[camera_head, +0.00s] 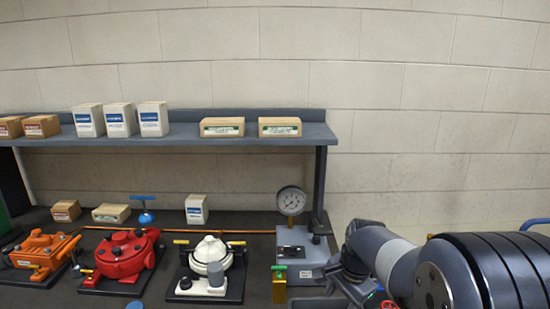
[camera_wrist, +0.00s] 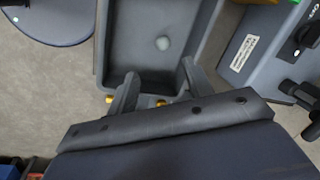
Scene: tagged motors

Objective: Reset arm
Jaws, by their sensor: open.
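My gripper (camera_wrist: 160,72) shows in the wrist view with its two grey fingers apart and nothing between them. It is over or near the lower end of a grey tray (camera_wrist: 112,35); the exact height is unclear. In the head view my arm fills the lower right, and I cannot make out the fingers there. An orange motor (camera_head: 42,250), a red motor (camera_head: 122,254) and a white motor (camera_head: 211,254) stand in a row on dark plates on the bench, well left of my arm.
A pressure gauge (camera_head: 291,200) stands on a grey unit (camera_head: 305,249) close left of my arm. A shelf (camera_head: 375,139) above the bench holds several white and brown boxes. A small white round thing (camera_wrist: 162,43) is in the tray. The wall above my arm is clear.

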